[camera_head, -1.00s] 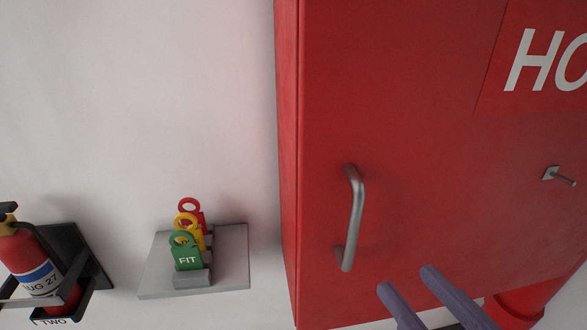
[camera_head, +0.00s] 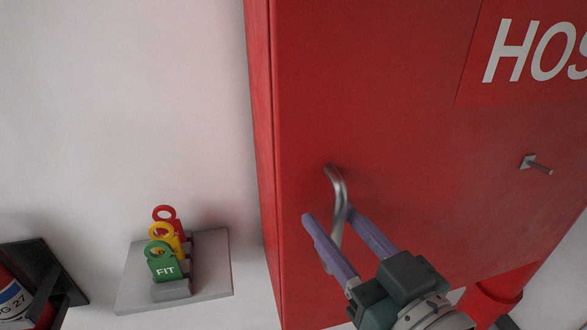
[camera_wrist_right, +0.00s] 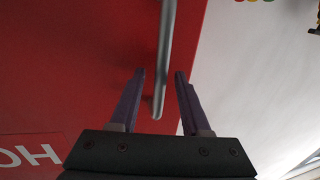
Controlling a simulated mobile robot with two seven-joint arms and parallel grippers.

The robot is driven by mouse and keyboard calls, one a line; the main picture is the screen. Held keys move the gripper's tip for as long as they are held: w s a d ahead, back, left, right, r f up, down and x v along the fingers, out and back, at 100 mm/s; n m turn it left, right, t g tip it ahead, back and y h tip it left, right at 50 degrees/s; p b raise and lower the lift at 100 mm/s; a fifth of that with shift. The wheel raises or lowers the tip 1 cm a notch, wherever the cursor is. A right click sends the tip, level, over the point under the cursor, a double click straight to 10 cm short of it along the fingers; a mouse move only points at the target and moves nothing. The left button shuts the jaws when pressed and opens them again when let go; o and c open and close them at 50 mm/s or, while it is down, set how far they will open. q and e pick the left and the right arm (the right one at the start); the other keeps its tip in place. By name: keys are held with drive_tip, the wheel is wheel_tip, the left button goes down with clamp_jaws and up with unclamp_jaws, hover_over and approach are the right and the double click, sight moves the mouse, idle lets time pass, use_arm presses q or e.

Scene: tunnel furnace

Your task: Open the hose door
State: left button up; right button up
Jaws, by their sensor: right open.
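The red hose door (camera_head: 370,90) fills the right of the head view, with white "HOS" lettering at its upper right. Its silver bar handle (camera_head: 337,187) stands upright near the door's left edge, its lower part partly hidden by my gripper. My right gripper (camera_head: 329,212) is open, with one purple finger on each side of the handle. In the right wrist view the handle (camera_wrist_right: 166,65) runs between the two spread fingertips (camera_wrist_right: 159,73). I cannot tell whether either finger touches it. My left gripper is not in view.
A grey wall shelf (camera_head: 215,265) with green, yellow and red tags (camera_head: 163,262) is left of the cabinet. A fire extinguisher (camera_head: 12,300) in a black bracket is at the lower left. A metal peg (camera_head: 536,164) sticks out from the door.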

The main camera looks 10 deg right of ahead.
clamp_jaws()
idle(0.3)
idle(1.1)
